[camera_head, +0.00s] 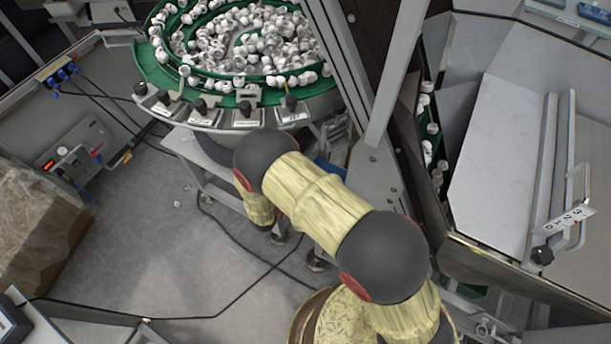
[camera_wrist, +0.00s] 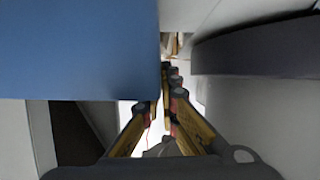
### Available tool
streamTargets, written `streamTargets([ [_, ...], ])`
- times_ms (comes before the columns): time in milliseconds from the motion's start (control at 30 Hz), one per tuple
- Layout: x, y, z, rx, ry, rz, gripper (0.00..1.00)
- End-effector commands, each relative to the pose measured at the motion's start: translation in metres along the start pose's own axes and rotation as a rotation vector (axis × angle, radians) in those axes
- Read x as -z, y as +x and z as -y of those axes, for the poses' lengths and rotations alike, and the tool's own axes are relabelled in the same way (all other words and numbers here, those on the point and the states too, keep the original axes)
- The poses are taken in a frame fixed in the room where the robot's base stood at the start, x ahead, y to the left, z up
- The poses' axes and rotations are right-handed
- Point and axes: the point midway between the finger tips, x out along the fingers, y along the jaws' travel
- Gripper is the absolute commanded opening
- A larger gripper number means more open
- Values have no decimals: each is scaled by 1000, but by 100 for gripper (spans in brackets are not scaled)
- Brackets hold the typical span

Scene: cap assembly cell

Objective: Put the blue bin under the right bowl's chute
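The blue bin fills the upper left of the wrist view (camera_wrist: 75,50), very close to the camera. In the head view a small blue patch (camera_head: 329,172), probably the same bin, shows between my arm and the grey post. My gripper (camera_wrist: 168,85) points away from the wrist camera, its yellow fingers running close together along the bin's right edge. The bin hides part of the left finger, so I cannot tell whether they hold its wall. My arm hides the gripper in the head view. A green bowl edge with white caps (camera_head: 428,128) shows right of the post; its chute is not clear.
A green feeder bowl (camera_head: 150,66) full of white caps stands at upper left on a frame. A grey post (camera_head: 375,165) rises beside my arm. Cables cross the grey floor (camera_head: 190,260). A dark curved rim (camera_wrist: 255,50) is close on the wrist view's right.

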Motion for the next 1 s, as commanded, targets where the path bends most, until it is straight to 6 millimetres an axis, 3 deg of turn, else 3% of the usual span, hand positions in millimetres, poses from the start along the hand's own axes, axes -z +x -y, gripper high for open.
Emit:
streamTargets([
  [400, -6, 3, 1, 1, 1, -2, 0],
  [767, -6, 2, 1, 1, 1, -1, 22],
  [1000, -6, 2, 1, 1, 1, -1, 23],
])
